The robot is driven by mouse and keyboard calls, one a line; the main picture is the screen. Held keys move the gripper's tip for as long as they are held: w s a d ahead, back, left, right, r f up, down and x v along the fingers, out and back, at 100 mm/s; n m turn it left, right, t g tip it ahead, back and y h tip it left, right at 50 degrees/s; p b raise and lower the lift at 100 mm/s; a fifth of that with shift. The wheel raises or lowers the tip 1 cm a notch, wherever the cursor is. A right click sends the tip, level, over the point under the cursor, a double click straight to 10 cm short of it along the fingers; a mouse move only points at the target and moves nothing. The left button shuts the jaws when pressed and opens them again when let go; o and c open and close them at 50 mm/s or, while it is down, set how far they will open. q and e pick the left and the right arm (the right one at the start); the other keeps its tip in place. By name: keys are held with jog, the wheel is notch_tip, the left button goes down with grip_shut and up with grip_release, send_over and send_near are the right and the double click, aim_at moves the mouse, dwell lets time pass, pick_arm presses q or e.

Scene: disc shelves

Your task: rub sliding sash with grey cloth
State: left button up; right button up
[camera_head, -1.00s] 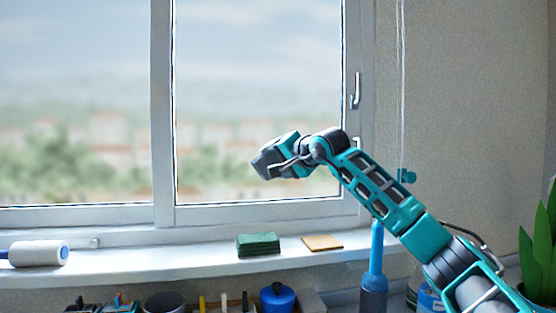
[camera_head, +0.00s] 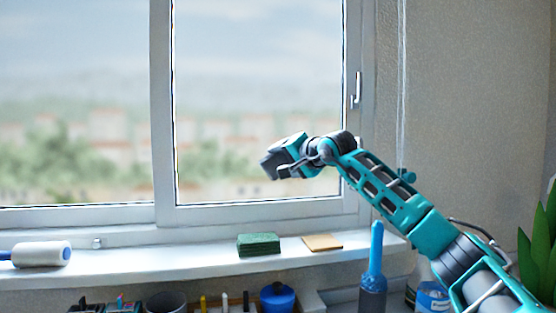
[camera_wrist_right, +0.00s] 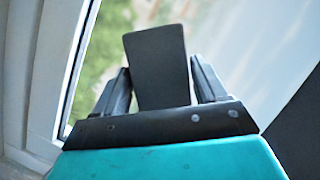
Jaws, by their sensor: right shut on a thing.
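The sliding sash (camera_head: 163,110) is the right-hand white-framed pane of the window; it has a handle (camera_head: 355,90) on its right stile. My right gripper (camera_head: 285,168) is in front of the lower part of its glass. It is shut on the grey cloth (camera_wrist_right: 157,65), a dark grey flat piece that stands up between the two fingers in the right wrist view. In the head view the cloth (camera_head: 269,165) is at the gripper's left tip. I cannot tell whether it touches the glass. My left gripper is not in view.
On the white sill lie a lint roller (camera_head: 40,254), a green pad stack (camera_head: 258,244) and a tan pad (camera_head: 322,242). Below stand a blue-topped bottle (camera_head: 374,265), a blue pot (camera_head: 277,298) and a dark cup (camera_head: 165,302). A plant (camera_head: 540,245) is at the right edge.

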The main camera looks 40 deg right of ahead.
jog(key=shift+s+d+p, duration=1.45)
jog(key=shift+s+d, duration=0.55)
jog(key=shift+d, duration=1.75)
jog(key=shift+w+a+p, duration=0.5)
jog(key=shift+w+a, duration=0.35)
jog(key=shift+a, duration=0.7)
jog(key=shift+w+a+p, duration=0.45)
jog(key=shift+w+a, duration=0.4)
jog(key=shift+a, duration=0.7)
jog(key=shift+w+a+p, duration=0.5)
jog(key=shift+w+a, duration=0.35)
jog(key=shift+a, duration=0.7)
